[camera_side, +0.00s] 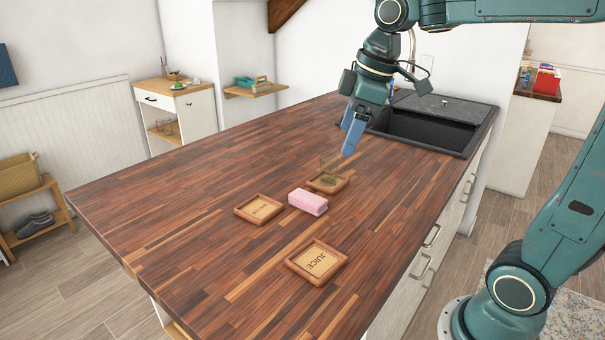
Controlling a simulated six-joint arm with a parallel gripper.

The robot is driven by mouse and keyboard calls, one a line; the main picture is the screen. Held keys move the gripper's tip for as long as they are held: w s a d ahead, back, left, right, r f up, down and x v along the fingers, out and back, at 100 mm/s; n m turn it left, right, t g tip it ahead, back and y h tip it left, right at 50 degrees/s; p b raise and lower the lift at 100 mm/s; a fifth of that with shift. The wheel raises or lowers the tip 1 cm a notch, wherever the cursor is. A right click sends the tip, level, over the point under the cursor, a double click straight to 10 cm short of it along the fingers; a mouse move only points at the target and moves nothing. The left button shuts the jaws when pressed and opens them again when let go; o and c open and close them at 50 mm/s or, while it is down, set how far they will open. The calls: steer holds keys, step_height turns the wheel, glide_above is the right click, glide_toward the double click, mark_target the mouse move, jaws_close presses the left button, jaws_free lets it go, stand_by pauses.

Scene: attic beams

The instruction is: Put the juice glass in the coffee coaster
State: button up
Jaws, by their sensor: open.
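A clear glass (330,166), faint against the wood, appears to stand upright on the far coaster (343,187). That coaster's label is hard to make out. A second square wooden coaster (258,209) lies to the left, empty, its lettering too small to read surely. A third coaster (316,263), nearest the camera, is empty and reads JUICE. My gripper (351,130) has blue fingers, is open and empty, and hangs above the counter just up and right of the glass, pointing down. I cannot tell whether a fingertip overlaps the glass in depth.
A pink sponge-like block (308,202) lies between the coasters, close to the glass. A dark sink (429,128) is set into the far right of the wooden counter (190,215). The counter's left side is clear.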

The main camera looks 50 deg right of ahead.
steer(key=s+a+f+m+t, duration=0.1)
steer(key=s+f+m, duration=0.1)
steer(key=s, duration=0.5)
steer(key=s+a+f+m+t, duration=0.1)
steer(key=s+a+f+m, duration=0.1)
steer(key=s, duration=0.6)
steer(key=f+m, duration=0.1)
steer(key=m, duration=0.1)
steer(key=shift+a+f+m+h, duration=0.15)
steer(key=shift+f+m+h, duration=0.15)
steer(key=shift+m, duration=0.1)
steer(key=shift+w, duration=0.1)
